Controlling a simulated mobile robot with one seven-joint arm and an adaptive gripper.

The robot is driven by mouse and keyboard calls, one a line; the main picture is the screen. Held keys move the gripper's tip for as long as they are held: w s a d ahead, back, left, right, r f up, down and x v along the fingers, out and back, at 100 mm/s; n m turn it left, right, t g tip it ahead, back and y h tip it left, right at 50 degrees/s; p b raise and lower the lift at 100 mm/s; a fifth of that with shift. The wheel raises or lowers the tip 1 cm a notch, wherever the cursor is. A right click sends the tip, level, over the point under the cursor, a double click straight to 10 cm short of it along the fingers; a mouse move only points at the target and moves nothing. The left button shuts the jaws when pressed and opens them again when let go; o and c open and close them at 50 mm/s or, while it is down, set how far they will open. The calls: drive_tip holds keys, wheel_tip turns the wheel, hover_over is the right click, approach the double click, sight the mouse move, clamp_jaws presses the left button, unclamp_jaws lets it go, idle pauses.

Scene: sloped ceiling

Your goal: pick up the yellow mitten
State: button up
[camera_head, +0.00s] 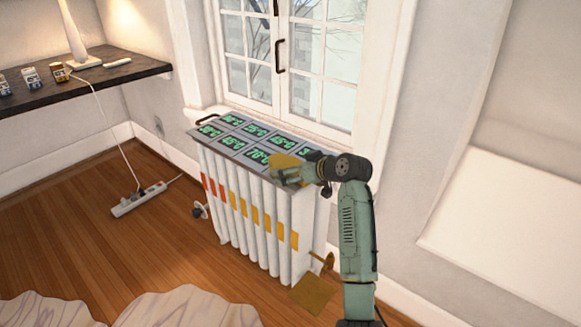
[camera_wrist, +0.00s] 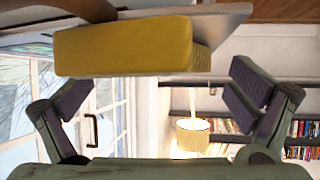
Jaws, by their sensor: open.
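The yellow mitten (camera_head: 282,160) lies on top of the white radiator, near its right end in the head view. My gripper (camera_head: 287,176) is right beside it and hides part of it. In the wrist view the mitten (camera_wrist: 125,48) looks like a yellow block with a ribbed end, close in front of the fingers at the top of the picture. My gripper (camera_wrist: 160,90) is open and empty, its two fingers wide apart. I cannot tell whether a finger touches the mitten.
The radiator (camera_head: 235,205) stands below a window (camera_head: 330,65), with display panels (camera_head: 232,119) on its top. A dark shelf (camera_head: 95,75) is at the left. A power strip (camera_head: 138,200) lies on the wooden floor. A pale rug (camera_head: 180,308) is in front.

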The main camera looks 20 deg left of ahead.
drive_tip(key=shift+w+a+f, duration=0.3)
drive_tip(key=shift+w+a, duration=0.05)
drive_tip(key=shift+a, duration=0.15)
drive_tip(key=shift+c, duration=0.4)
drive_tip(key=c, duration=1)
drive_tip(key=shift+r, duration=0.15)
